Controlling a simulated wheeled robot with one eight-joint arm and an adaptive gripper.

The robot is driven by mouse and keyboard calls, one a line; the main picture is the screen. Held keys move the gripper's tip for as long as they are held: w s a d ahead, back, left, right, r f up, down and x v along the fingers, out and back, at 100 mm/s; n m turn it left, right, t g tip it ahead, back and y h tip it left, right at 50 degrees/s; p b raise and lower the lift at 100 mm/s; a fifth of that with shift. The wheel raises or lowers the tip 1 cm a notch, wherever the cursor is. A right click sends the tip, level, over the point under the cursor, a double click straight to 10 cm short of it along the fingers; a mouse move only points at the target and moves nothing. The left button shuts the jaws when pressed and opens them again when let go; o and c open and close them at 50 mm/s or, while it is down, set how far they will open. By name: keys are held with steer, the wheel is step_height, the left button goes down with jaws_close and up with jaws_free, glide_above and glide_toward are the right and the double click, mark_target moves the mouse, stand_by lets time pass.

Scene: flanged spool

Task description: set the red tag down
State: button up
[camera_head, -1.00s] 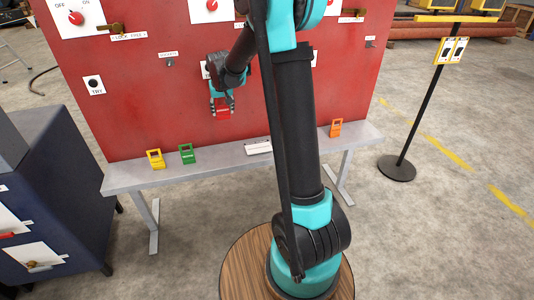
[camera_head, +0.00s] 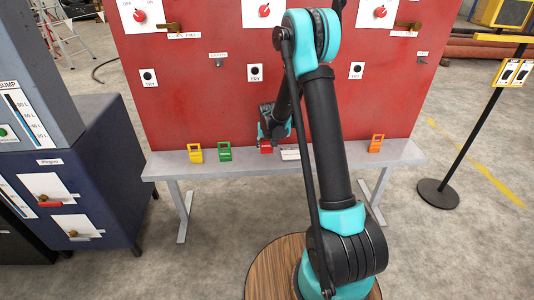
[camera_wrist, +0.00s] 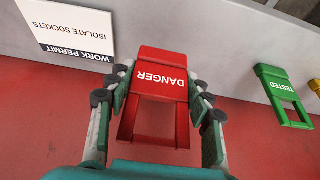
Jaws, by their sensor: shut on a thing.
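The red tag (camera_wrist: 160,78), marked DANGER, is held between the two fingers of my gripper (camera_wrist: 156,108) in the wrist view. In the head view the red tag (camera_head: 267,147) shows below my gripper (camera_head: 268,138), low over the grey shelf (camera_head: 350,154). I cannot tell whether the tag touches the shelf. The green TESTED tag (camera_head: 225,151) stands on the shelf to the left and also shows in the wrist view (camera_wrist: 285,93). The white work permit card (camera_head: 291,155) lies just right of the red tag; in the wrist view it is at upper left (camera_wrist: 68,28).
A yellow tag (camera_head: 195,153) stands at the shelf's left and an orange tag (camera_head: 376,143) at its right. The red panel (camera_head: 190,100) with switches rises behind the shelf. A dark blue cabinet (camera_head: 95,180) stands at left, and a black post (camera_head: 470,140) at right.

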mark_target(267, 150)
steer(key=shift+f, duration=2.2)
steer(key=shift+f, duration=0.15)
steer(key=o, duration=1.1)
steer(key=shift+c, duration=0.2)
steer(key=v, duration=1.2)
steer(key=s+d+r, duration=0.3)
steer(key=s+d, duration=0.1)
steer(key=s, duration=0.5)
steer(key=s+d+r, duration=0.3)
steer(key=s+r, duration=0.1)
steer(key=s, duration=0.5)
steer(key=s+d+f, duration=0.2)
steer(key=s+d, duration=0.1)
steer(key=s, duration=1.3)
steer(key=shift+s, duration=0.25)
